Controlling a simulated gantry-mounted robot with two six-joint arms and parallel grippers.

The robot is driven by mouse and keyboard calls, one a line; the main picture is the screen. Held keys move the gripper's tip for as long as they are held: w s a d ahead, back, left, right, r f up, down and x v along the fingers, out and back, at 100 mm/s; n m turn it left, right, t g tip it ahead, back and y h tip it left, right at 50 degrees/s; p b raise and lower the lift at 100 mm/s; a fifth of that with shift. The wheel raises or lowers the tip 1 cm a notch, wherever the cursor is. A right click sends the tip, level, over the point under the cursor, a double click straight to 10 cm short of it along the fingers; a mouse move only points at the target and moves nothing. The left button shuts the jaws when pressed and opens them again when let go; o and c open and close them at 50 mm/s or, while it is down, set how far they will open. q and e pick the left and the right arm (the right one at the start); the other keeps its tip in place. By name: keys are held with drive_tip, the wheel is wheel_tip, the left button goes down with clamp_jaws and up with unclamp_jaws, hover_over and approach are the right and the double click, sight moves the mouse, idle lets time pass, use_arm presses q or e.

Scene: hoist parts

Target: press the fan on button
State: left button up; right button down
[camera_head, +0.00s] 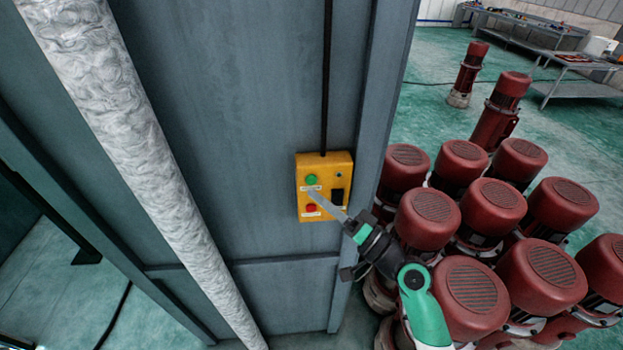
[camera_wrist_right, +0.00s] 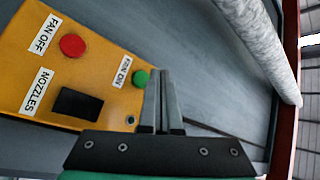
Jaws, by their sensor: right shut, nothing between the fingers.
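A yellow control box (camera_head: 324,187) is mounted on the grey metal panel. Its green button (camera_head: 311,180) is at the upper left and its red button (camera_head: 310,208) is below. In the right wrist view the green fan on button (camera_wrist_right: 141,78) has a "FAN ON" label beside it, and the red button (camera_wrist_right: 72,45) has "FAN OFF". My right gripper (camera_head: 309,191) is shut and empty, its fingertips in front of the box near the green button. In the right wrist view its fingers (camera_wrist_right: 164,75) are together just beside the green button; whether they touch it I cannot tell. My left gripper is not in view.
A black switch (camera_wrist_right: 78,103) labelled "NOZZLES" is also on the box. A pale wrapped pipe (camera_head: 135,130) runs diagonally left of the box. Several red motors (camera_head: 430,215) crowd the floor at right. A grey workbench (camera_head: 575,88) stands at the back right.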

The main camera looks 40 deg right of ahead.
drive_tip(key=s+a, duration=0.2)
drive_tip(key=shift+s+a+p, duration=0.15)
drive_tip(key=shift+s+p, duration=0.25)
idle(0.6)
